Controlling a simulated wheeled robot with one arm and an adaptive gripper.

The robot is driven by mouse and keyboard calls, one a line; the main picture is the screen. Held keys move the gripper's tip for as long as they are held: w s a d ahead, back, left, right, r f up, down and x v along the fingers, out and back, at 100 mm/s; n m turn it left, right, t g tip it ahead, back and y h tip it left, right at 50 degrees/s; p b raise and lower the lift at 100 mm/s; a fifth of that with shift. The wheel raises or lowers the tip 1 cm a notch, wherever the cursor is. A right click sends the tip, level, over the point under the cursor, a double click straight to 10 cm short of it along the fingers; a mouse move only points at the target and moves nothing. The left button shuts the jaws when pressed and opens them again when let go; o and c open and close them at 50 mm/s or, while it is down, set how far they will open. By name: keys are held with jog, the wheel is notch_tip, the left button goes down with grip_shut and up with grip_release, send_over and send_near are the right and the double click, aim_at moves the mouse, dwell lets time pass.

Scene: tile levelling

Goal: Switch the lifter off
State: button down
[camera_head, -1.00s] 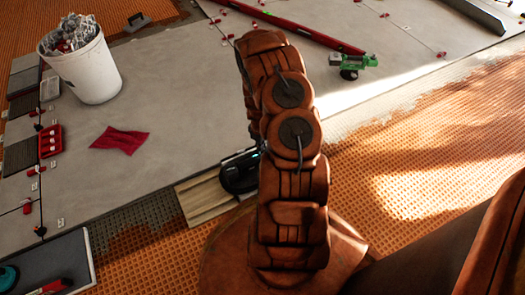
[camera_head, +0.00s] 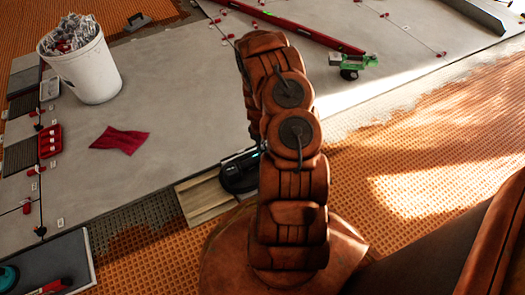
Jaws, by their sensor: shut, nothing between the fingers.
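A dark device with a small bluish-green light (camera_head: 238,172) shows just left of my arm, by the wooden boards at the slab's near edge. It looks like the lifter, but my arm hides its right part. I cannot make out its switch or read its state. My arm stands upright in the middle of the view and bends over at the top. My gripper is not visible; it seems hidden behind my arm.
A white bucket of crumpled material (camera_head: 84,70), a red cloth (camera_head: 119,140) and a red tray (camera_head: 50,140) sit on the grey tiles. A green tool (camera_head: 352,64) lies at the back right, near a long red level (camera_head: 300,32). A dark-topped table (camera_head: 50,265) is front left.

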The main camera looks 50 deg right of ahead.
jog(key=shift+f, duration=1)
dwell(0.5)
jog(key=shift+r+p, duration=1.95)
jog(key=shift+r, duration=1.6)
